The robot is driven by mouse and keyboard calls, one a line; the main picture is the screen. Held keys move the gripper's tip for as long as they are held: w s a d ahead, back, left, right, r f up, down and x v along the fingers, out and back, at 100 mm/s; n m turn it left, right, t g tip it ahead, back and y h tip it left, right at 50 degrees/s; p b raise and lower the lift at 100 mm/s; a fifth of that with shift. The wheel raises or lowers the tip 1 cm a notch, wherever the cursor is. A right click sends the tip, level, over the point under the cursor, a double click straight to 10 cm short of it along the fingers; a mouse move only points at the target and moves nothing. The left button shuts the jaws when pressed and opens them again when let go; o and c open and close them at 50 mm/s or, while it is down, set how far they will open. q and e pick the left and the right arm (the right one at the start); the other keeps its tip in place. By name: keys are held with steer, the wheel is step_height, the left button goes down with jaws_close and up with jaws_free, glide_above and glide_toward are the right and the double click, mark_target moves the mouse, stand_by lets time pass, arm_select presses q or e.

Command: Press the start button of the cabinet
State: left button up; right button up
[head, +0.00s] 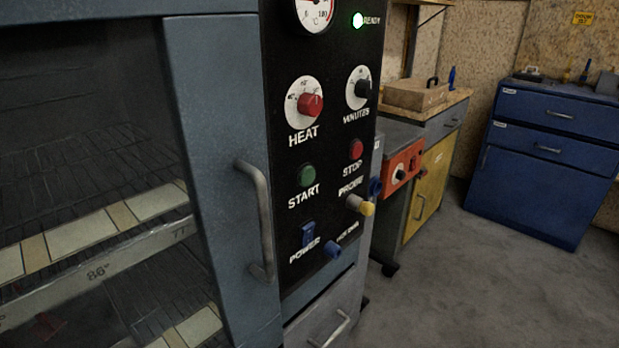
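The cabinet (207,130) fills the left of the head view, with a glass door and a metal handle (262,220). Its black control panel (325,130) stands right of the door. The green start button (306,175) sits on the panel above the word START, left of and a little lower than the red stop button (356,149). Nothing covers the start button. The ready lamp (358,20) near the panel top is lit white-green. Neither of my grippers is in view.
The panel also has a red heat knob (310,104), a dark minutes knob (363,89), a blue power switch (308,234) and a yellow-tipped probe plug (366,208). A blue drawer cabinet (545,165) stands at the right. The grey floor (470,290) between is clear.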

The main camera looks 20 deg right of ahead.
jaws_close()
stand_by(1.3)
